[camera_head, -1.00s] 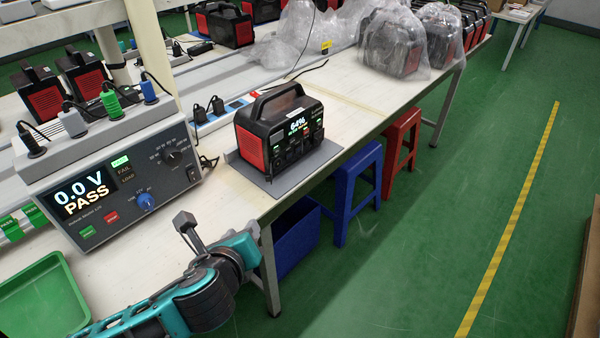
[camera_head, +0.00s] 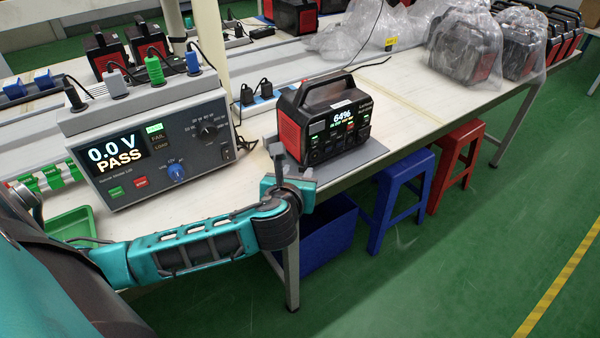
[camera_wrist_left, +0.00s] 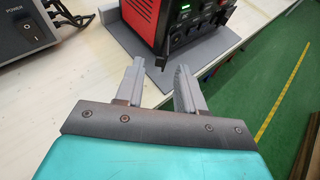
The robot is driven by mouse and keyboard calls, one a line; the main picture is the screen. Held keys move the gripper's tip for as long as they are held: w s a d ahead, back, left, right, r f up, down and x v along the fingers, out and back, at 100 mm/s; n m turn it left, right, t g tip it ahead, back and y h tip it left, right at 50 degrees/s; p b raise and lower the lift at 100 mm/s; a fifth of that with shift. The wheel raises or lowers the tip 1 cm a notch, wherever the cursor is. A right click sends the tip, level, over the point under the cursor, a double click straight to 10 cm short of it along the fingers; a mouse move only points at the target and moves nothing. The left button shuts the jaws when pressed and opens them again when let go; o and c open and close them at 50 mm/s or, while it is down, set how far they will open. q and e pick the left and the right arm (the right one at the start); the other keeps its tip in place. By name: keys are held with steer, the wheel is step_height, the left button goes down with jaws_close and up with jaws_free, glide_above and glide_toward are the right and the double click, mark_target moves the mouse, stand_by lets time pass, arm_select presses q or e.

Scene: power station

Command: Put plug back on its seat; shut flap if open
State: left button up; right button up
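A black and red power station (camera_head: 290,140) stands on a grey mat (camera_head: 362,160), its display reading 64%; it also shows in the left wrist view (camera_wrist_left: 148,22). A row of plugs sits on top of the tester: black (camera_head: 75,98), grey (camera_head: 115,84), green (camera_head: 154,69) and blue (camera_head: 192,62). Two black plugs (camera_head: 256,92) stand at the power strip behind. My right gripper is out of view.
The tester (camera_head: 205,158) reads 0.0 V PASS, left of the power station. A green tray (camera_head: 70,226) is partly behind my left arm. Blue (camera_head: 408,187) and red (camera_head: 458,158) stools and a blue bin (camera_head: 325,235) stand at the table. Bagged power stations (camera_head: 465,45) are farther back.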

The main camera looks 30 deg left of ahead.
mark_target(301, 167)
arm_select(q)
steer(key=shift+b+x, duration=0.3)
steer(key=shift+x, duration=1.5)
jaws_close()
